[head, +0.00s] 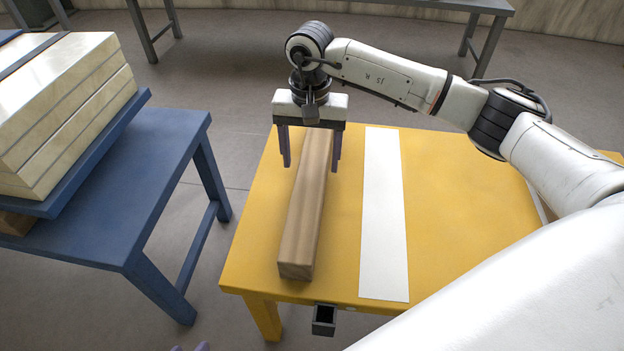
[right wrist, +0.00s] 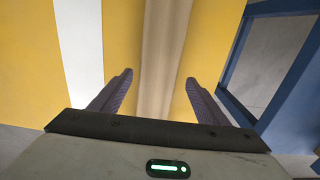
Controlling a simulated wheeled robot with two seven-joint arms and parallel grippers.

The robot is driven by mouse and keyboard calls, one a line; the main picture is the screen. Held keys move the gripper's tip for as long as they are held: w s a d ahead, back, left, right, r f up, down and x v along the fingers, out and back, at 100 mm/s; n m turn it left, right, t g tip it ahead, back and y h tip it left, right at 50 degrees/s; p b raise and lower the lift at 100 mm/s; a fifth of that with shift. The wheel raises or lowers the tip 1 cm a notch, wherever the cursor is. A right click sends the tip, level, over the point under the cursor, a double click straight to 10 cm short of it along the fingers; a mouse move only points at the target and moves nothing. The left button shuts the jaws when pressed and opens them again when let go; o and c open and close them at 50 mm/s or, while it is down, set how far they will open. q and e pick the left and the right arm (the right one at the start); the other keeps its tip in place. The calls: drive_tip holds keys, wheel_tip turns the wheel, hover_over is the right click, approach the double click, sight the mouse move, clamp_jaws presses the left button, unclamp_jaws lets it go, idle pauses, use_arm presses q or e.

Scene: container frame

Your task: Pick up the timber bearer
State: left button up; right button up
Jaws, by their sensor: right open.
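The timber bearer (head: 305,225) is a long brown wooden beam lying on the yellow table (head: 455,215), its near end close to the front edge. My right gripper (head: 310,167) is open over the far part of the bearer, with one finger on each side of it. In the right wrist view the bearer (right wrist: 158,60) runs between the two open, purple-grey fingers (right wrist: 160,95), with a gap on both sides. Only small purple tips of what looks like my left gripper (head: 190,348) show at the bottom edge of the head view.
A white strip (head: 384,215) lies on the table right of the bearer. A blue table (head: 120,190) at left holds a stack of pale slabs (head: 65,105) on a blue pallet. A gap of floor separates the tables. A small dark box (head: 323,320) is at the yellow table's front edge.

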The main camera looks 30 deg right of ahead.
sight(312, 167)
drive_tip(key=f, duration=0.1)
drive_tip(key=f+b, duration=0.1)
drive_tip(key=f, duration=0.1)
drive_tip(key=f+b, duration=0.1)
drive_tip(key=f, duration=0.1)
drive_tip(key=shift+s+f, duration=0.15)
drive_tip(key=shift+s, duration=0.15)
clamp_jaws()
drive_tip(key=shift+r, duration=0.2)
